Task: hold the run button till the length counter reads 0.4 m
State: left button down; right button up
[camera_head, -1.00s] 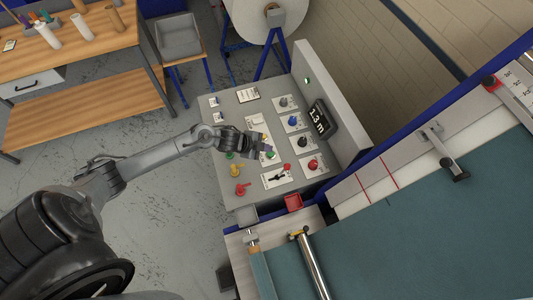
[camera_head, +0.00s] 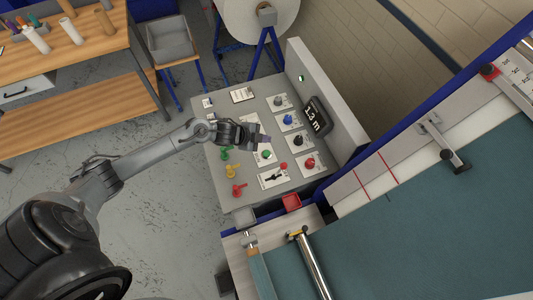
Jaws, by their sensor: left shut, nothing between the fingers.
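The length counter (camera_head: 314,118) is a dark display on the control panel (camera_head: 225,180) and reads 1.3 m. A green button (camera_head: 266,155) sits on a white label in the panel's middle; I cannot read the label to tell whether it is the run button. My left gripper (camera_head: 267,140) is shut and empty, just beyond the green button in the picture. It appears to be above the panel and apart from the button. My right gripper is not in view.
Blue (camera_head: 288,119), black (camera_head: 298,140) and red (camera_head: 310,162) controls stand right of my gripper. The teal fabric bed (camera_head: 420,230) is at right, a wooden bench (camera_head: 90,110) at left.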

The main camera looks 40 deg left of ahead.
pick_arm(q)
jog(key=b, duration=0.6)
send_over(265, 154)
notch_tip(265, 154, down, 6)
jog(key=shift+s+f, duration=0.1)
jog(key=shift+s, duration=0.05)
jog(key=shift+f+b, duration=0.35)
jog(key=shift+f, duration=0.5)
dwell(0.6)
jog(key=shift+f, duration=0.1)
jog(key=shift+f, duration=0.3)
dwell(0.4)
